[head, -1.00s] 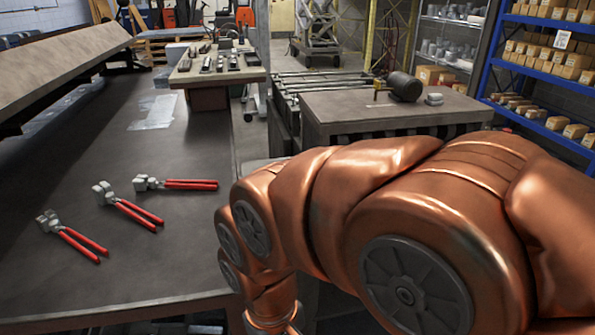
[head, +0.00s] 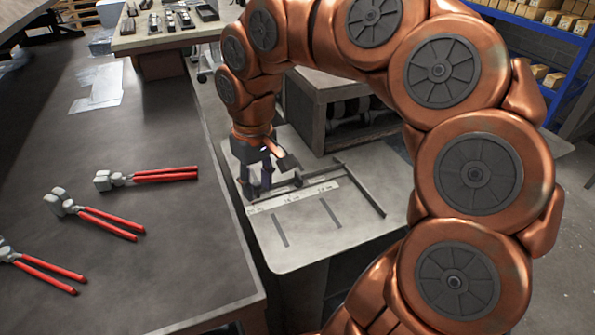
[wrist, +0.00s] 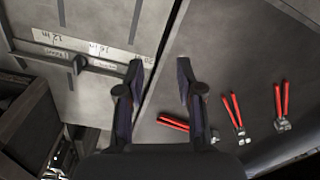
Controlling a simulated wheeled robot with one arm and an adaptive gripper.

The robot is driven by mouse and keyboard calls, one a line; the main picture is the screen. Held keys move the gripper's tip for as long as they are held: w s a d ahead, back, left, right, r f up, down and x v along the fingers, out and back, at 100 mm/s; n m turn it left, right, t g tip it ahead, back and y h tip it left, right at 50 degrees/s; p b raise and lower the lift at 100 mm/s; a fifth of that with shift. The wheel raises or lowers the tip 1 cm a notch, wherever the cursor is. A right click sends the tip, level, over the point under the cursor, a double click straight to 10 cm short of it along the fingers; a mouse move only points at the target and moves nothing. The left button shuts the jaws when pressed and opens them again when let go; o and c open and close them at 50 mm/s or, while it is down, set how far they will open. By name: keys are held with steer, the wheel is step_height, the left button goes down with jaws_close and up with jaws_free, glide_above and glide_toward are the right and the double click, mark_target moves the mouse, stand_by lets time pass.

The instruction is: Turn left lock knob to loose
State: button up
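My gripper (head: 257,190) points down over the left edge of a light metal plate with a marked scale. In the wrist view its two dark fingers (wrist: 160,88) stand apart with nothing between them. A dark fence bar (wrist: 85,65) with small white labels lies along the scale strip (wrist: 75,42), left of the fingers. In the head view the bar (head: 315,178) runs right from beside my gripper. I cannot clearly make out the left lock knob; it may be hidden by the gripper or too small to tell.
The dark workbench (head: 150,235) stands left of the plate (head: 300,245), with a gap between. Several red-handled pliers (head: 165,175) lie on it. A second table (head: 165,40) with small tools stands behind. A dark cabinet (head: 340,105) stands behind the plate.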

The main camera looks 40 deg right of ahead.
steer(key=w+d+m, duration=0.1)
steer(key=w+d, duration=0.5)
steer(key=m, duration=0.3)
glide_above(299, 175)
steer(key=f, duration=0.5)
steer(key=shift+a+f, duration=0.1)
steer(key=shift+a, duration=0.1)
steer(key=shift+d+f+p, duration=0.2)
steer(key=shift+f+p, duration=0.1)
steer(key=shift+f, duration=0.3)
steer(key=shift+f+p, duration=0.85)
steer(key=shift+f, duration=2.5)
steer(key=shift+c, duration=0.3)
jaws_close()
